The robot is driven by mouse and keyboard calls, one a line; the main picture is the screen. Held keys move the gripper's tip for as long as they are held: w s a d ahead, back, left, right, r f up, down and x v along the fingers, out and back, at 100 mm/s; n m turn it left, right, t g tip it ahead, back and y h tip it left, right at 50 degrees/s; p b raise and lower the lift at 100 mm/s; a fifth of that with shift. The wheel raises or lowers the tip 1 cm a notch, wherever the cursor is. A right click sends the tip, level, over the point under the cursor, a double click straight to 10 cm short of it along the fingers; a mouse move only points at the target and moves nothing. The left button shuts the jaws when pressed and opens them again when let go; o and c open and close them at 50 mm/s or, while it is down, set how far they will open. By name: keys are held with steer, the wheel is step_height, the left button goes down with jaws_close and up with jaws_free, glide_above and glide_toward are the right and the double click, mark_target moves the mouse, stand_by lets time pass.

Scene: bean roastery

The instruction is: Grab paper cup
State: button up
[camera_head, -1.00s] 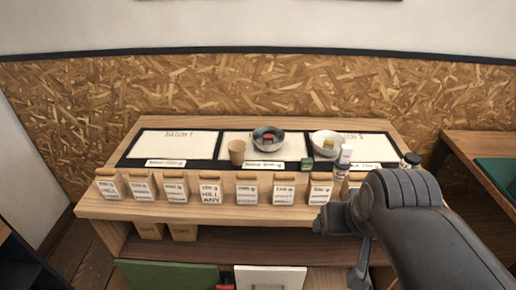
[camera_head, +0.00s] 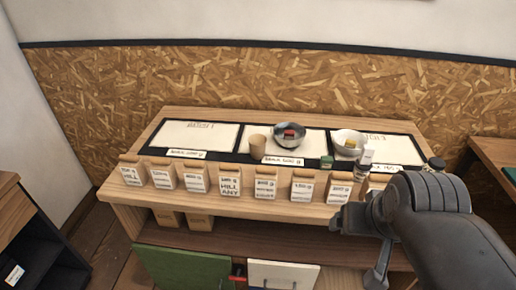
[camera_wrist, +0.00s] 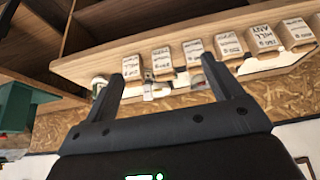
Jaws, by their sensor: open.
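The paper cup (camera_head: 258,146) is a plain tan cup standing upright on the table, at the near edge of the middle white panel, left of a grey metal bowl. My gripper (camera_head: 352,216) is at the table's front edge, to the right of and nearer than the cup, well apart from it. In the wrist view my gripper (camera_wrist: 165,80) shows two dark fingers spread apart with nothing held between them. I cannot make out the cup in the wrist view.
A row of labelled bags (camera_head: 229,179) stands along the front edge, between my gripper's side and the cup. The metal bowl (camera_head: 290,137), white bowl (camera_head: 343,147), green box (camera_head: 326,162) and white bottle (camera_head: 364,160) stand near the cup. A dark shelf (camera_head: 35,265) is at left.

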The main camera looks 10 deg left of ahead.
steer(key=shift+o, duration=0.2)
steer(key=n+g+y, duration=0.1)
steer(key=n+y, duration=0.4)
steer(key=n, duration=0.4)
glide_above(257, 140)
steer(key=s+d, duration=0.3)
steer(key=s, duration=0.2)
step_height(257, 140, down, 14)
steer(key=shift+d+f, duration=0.1)
steer(key=shift+f, duration=0.05)
steer(key=x, duration=0.5)
steer(key=shift+w+a, duration=0.1)
steer(key=shift+a, duration=0.25)
steer(key=c, duration=1)
